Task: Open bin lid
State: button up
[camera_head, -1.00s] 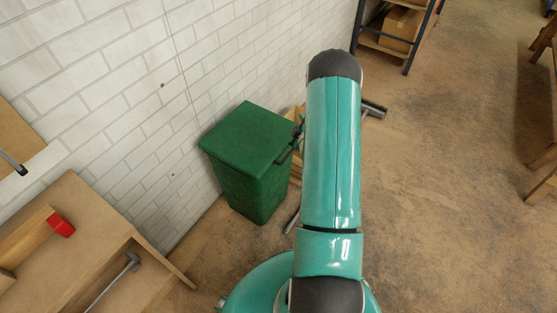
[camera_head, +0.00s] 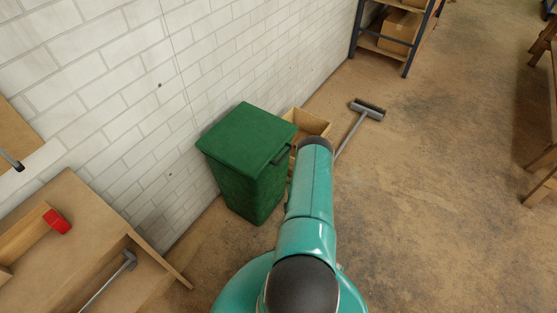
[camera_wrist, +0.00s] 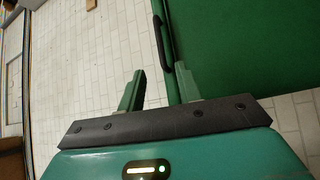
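A green bin (camera_head: 252,185) stands against the white brick wall in the head view. Its flat lid (camera_head: 247,135) is down. A dark bar handle (camera_head: 282,154) sits at the lid's right edge. In the wrist view the green lid (camera_wrist: 250,45) fills the upper right, and the dark handle (camera_wrist: 161,42) runs along its left edge. My gripper (camera_wrist: 160,78) is open, its two fingers apart. The handle's lower end is close to the right fingertip; I cannot tell whether they touch. In the head view my gripper is hidden behind my arm.
A wooden box (camera_head: 312,123) stands behind the bin, with a broom (camera_head: 368,108) on the floor beside it. A wooden bench (camera_head: 75,240) with a red item (camera_head: 57,222) and a hammer-like tool is at left.

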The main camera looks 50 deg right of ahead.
jog(key=x, duration=1.3)
jog(key=shift+w+d, duration=0.15)
jog(key=shift+d, duration=0.2)
jog(key=shift+r, duration=0.1)
grip_shut()
